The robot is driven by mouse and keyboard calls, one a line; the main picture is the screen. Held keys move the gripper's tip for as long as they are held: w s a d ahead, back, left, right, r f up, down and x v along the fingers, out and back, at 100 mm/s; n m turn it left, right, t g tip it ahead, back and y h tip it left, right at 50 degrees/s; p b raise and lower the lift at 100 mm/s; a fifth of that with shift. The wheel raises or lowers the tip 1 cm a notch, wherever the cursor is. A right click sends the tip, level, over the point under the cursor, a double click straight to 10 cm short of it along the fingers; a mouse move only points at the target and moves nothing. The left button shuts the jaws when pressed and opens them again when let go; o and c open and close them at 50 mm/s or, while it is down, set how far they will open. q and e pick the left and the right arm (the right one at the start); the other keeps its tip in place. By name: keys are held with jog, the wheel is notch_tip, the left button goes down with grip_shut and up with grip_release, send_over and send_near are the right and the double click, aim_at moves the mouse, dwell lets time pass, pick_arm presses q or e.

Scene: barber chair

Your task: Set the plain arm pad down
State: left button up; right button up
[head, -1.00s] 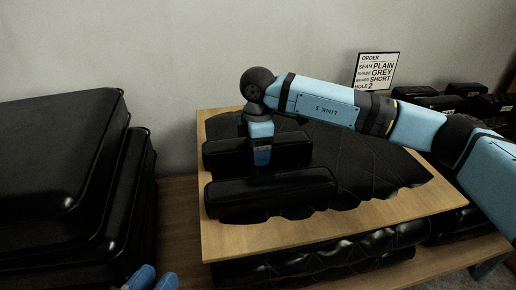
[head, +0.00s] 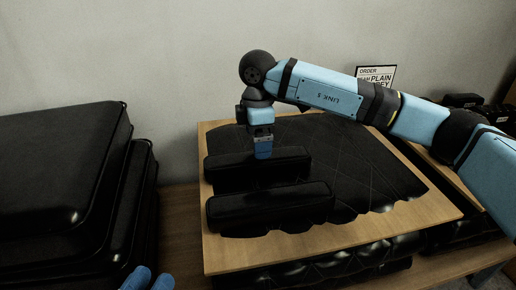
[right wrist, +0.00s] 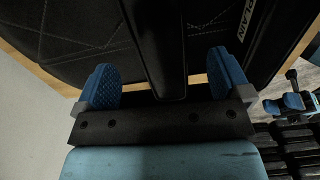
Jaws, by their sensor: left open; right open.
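Two long black arm pads lie side by side on a quilted black cover. The rear pad (head: 230,172) is under my right gripper (head: 263,150), and the front pad (head: 270,205) lies nearer me. My right gripper is open, its blue fingertips at the rear pad's top. In the right wrist view, the blue fingers (right wrist: 165,85) stand wide apart with a dark bar-shaped pad (right wrist: 158,45) between them, not gripped. No seam shows clearly on either pad. My left gripper (head: 150,279) is open at the bottom left, only its blue fingertips showing, away from the pads.
The quilted cover (head: 375,175) lies on a wooden board (head: 225,255). Large black cushions (head: 60,170) are stacked at the left. An order card (head: 376,75) stands behind my right arm, partly hidden. A white label (right wrist: 245,20) reads PLAIN in the wrist view.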

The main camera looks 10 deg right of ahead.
pick_arm(q)
jog(key=shift+a+r+t+p, duration=0.1)
jog(key=shift+r+t+p, duration=0.35)
jog(key=shift+r, duration=0.7)
pick_arm(e)
jog(key=shift+r, duration=2.4)
